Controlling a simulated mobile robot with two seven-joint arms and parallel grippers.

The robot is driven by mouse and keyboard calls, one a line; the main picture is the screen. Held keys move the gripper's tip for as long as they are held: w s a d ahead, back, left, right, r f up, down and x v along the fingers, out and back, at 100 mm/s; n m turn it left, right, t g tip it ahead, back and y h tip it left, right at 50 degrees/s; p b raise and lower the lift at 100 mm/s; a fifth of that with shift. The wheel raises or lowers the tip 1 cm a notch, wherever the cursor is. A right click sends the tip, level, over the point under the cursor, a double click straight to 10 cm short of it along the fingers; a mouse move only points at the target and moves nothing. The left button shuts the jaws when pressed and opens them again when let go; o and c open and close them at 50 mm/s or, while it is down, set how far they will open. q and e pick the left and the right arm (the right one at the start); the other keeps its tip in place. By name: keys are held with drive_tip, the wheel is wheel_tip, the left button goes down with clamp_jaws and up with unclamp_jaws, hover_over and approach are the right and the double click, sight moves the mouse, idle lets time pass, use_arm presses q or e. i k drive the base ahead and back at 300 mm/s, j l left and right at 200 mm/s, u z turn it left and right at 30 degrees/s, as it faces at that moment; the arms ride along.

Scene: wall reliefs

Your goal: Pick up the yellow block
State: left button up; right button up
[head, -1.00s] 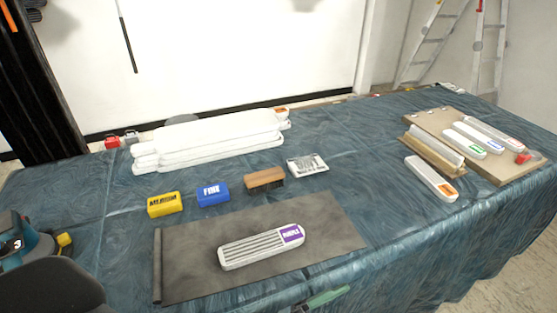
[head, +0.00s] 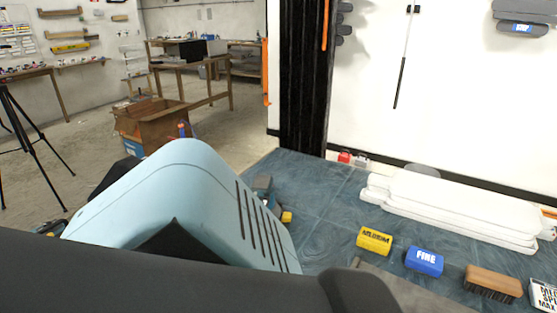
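The yellow block (head: 374,240) with dark lettering lies on the blue-grey covered table (head: 315,190), right of centre in the head view. It is apart from the blue block (head: 424,261) marked FINE to its right. My own arm, light blue and black, fills the lower left and middle. No gripper fingers show, so I cannot see where either gripper is relative to the yellow block.
A brown-topped brush (head: 493,283) and a white labelled block (head: 544,296) lie further right. White stacked panels (head: 455,205) lie behind. A dark post (head: 303,80) stands behind the table. A cardboard box (head: 150,122) and a tripod (head: 30,140) stand on the floor at left.

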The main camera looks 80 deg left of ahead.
sight(378, 243)
drive_tip(key=u, duration=1.45)
